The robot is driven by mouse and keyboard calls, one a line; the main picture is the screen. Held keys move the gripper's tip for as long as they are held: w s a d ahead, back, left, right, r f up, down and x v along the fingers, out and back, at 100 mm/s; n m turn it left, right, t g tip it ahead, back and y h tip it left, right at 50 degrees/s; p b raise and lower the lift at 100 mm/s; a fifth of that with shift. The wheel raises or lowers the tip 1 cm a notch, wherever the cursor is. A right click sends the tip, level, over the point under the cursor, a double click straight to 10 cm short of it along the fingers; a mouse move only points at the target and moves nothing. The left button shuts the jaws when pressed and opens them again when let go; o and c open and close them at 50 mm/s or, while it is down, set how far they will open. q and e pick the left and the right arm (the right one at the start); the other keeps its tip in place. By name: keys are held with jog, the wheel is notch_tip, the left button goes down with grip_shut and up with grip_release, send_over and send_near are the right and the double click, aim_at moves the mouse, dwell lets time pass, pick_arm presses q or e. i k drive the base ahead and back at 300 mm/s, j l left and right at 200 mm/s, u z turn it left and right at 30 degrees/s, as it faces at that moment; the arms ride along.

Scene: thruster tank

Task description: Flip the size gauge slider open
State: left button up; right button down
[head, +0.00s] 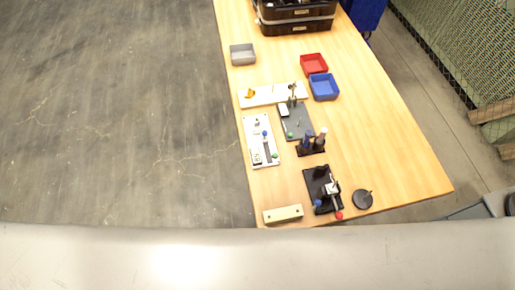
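A white panel (251,129) lies near the left edge of the wooden table. It bears a dark upright strip with a blue knob (264,133) at its upper end and a green spot near its lower end. This may be the size gauge with its slider, but it is too small to be sure or to tell whether the slider is open. Neither of my grippers is in view.
The wooden table (390,150) also holds a dark grey board (296,133), a black fixture with a red ball (339,215), a black disc (362,200), a cream block (283,214), red (313,64), blue (323,87) and grey (242,54) trays, and black crates (297,27). Its right side is clear.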

aim_at(263, 133)
jog(key=k+j+u, duration=0.4)
jog(key=k, duration=0.2)
jog(key=k+j+u, duration=0.4)
jog(key=k+j, duration=0.1)
jog(key=j, duration=0.05)
